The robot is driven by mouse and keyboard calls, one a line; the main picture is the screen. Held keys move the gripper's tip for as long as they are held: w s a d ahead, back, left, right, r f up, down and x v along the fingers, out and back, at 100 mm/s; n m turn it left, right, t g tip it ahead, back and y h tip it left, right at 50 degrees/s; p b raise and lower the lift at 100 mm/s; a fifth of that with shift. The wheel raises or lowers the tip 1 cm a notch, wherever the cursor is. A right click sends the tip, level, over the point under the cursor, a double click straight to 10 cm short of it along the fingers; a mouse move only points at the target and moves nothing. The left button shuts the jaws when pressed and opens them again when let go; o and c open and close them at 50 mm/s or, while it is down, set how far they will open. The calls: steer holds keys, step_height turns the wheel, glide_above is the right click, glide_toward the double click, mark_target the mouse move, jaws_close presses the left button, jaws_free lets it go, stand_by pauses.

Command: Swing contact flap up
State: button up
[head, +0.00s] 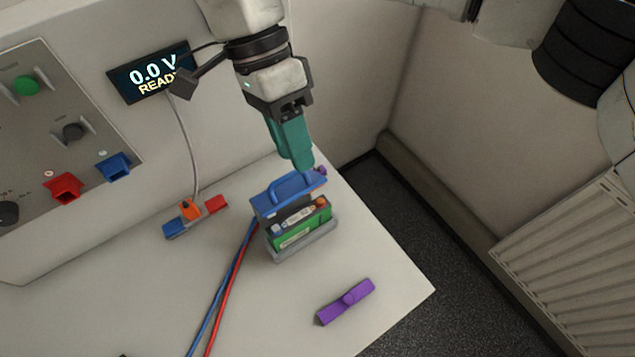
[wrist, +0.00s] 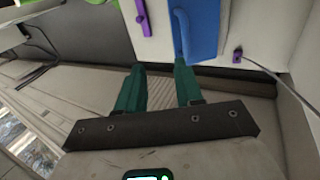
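The blue contact flap (head: 268,204), with a looped blue handle (head: 284,185), sits at the top of the cell holder (head: 305,247) on the table. Its exact angle is hard to tell. My gripper (head: 303,168) points down at the flap's back edge, close by the handle. In the wrist view my gripper (wrist: 158,66) has its two teal fingers apart with nothing between them. The blue flap (wrist: 205,28) lies just beyond the right fingertip there. Whether that fingertip touches the handle cannot be told.
A purple piece (head: 346,302) lies at the table's front right. Red and blue cables (head: 229,278) run left of the holder. An orange, red and blue connector (head: 191,210) lies behind them. The display (head: 152,75) reads 0.0 V READY. The table's right edge is near the holder.

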steer(key=s+d+r+b, duration=0.3)
steer(key=s+r, duration=0.5)
steer(key=s, duration=0.3)
steer(key=shift+s+d, duration=0.35)
steer(key=shift+s, duration=0.05)
